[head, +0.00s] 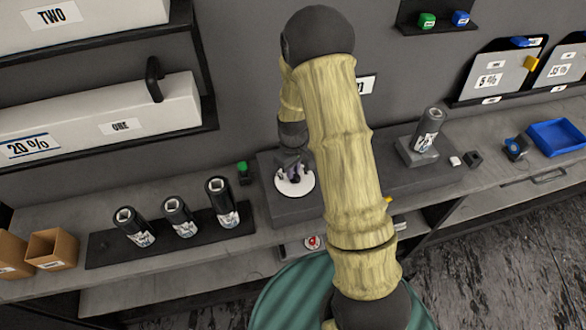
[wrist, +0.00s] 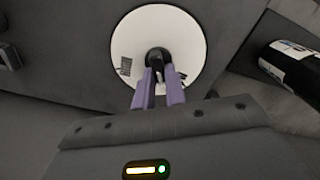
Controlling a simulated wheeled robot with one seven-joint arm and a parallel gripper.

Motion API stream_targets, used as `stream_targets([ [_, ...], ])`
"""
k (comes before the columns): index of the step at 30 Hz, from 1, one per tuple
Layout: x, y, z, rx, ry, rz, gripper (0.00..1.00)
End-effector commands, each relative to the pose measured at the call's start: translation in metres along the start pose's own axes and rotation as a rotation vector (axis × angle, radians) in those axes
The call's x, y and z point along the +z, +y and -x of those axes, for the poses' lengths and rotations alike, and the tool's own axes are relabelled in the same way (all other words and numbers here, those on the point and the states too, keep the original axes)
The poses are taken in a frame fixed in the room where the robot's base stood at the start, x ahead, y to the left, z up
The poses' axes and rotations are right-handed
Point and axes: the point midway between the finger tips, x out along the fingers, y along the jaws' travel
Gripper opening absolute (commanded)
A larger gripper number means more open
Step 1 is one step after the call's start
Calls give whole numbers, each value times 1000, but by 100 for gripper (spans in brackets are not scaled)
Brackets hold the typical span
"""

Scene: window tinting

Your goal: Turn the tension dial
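The tension dial is a white disc with small dark markings and a black knob at its centre. It shows in the wrist view (wrist: 190,40) and in the middle of the head view (head: 296,188), on a dark grey block. My gripper (wrist: 160,70) has two purple fingers, which reach the lower edge of the black knob (wrist: 158,55). A narrow gap shows between the fingers. I cannot tell whether they press on the knob. In the head view my gripper (head: 292,174) is over the disc, partly hidden by the arm.
Several black canisters (head: 177,216) stand in a dark rack left of the dial. A green button (head: 243,167) is close to the dial block's left side. Another canister (head: 429,129) stands on a grey block to the right. A blue tray (head: 556,138) lies further right. Shelves with long boxes (head: 110,110) overhang the left.

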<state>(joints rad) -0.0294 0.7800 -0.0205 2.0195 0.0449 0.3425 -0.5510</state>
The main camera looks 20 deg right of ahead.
Motion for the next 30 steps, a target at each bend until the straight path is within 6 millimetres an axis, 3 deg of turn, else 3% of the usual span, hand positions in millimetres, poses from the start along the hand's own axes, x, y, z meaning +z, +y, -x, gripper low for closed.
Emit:
stream_targets([
  [11,0,1,0,1,0,-58,0],
  [30,0,5,1,2,2,-451,0],
])
